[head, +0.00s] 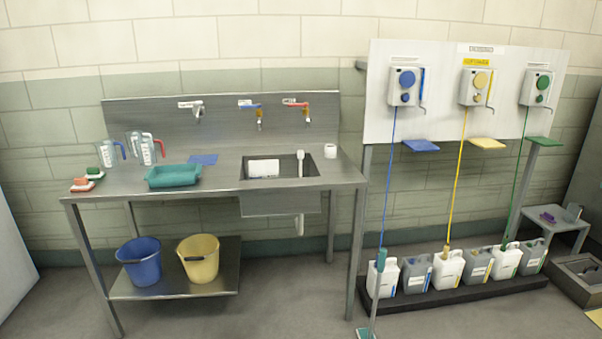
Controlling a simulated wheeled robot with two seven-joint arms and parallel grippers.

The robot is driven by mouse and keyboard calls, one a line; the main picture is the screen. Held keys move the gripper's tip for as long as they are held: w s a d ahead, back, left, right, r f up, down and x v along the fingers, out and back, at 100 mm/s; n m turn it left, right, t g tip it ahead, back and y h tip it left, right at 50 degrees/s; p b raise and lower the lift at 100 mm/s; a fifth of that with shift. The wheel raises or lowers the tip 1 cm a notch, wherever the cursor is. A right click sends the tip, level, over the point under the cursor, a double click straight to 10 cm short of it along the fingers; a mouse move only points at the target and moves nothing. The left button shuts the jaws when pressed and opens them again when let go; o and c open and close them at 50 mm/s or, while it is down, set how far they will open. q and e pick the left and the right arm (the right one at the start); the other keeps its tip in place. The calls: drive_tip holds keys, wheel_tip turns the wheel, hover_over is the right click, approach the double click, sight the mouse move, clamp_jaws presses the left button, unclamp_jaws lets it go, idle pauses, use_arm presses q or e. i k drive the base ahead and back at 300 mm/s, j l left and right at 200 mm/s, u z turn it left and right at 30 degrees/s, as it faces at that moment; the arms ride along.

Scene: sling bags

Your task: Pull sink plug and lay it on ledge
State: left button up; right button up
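The steel sink (246,170) is set into the right part of a steel counter (225,182). A white upright piece with a knobbed top (300,163) stands in the right half of the sink and may be the plug; its lower end is hard to make out. A white block or card (264,168) is in the sink's left half. The flat counter rim around the basin may be the ledge; a steel backsplash (225,130) rises behind it. Neither of my grippers is in view.
Taps with blue (250,105) and red (296,104) handles hang over the sink. A white cup-like item (330,150) stands right of it. A teal tray (173,176), measuring jugs (147,149) and brushes (83,184) are on the left. A squeegee handle (379,270) stands at front right.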

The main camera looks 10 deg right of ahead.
sight(339, 171)
drive_tip(key=i+l+u, duration=0.15)
drive_tip(key=i, duration=0.4)
drive_tip(key=i+l+u, duration=0.15)
drive_tip(key=i+l, duration=0.2)
drive_tip(key=i, duration=0.2)
drive_tip(key=i+l+u, duration=0.15)
drive_tip(key=i+l, duration=0.2)
drive_tip(key=i, duration=0.2)
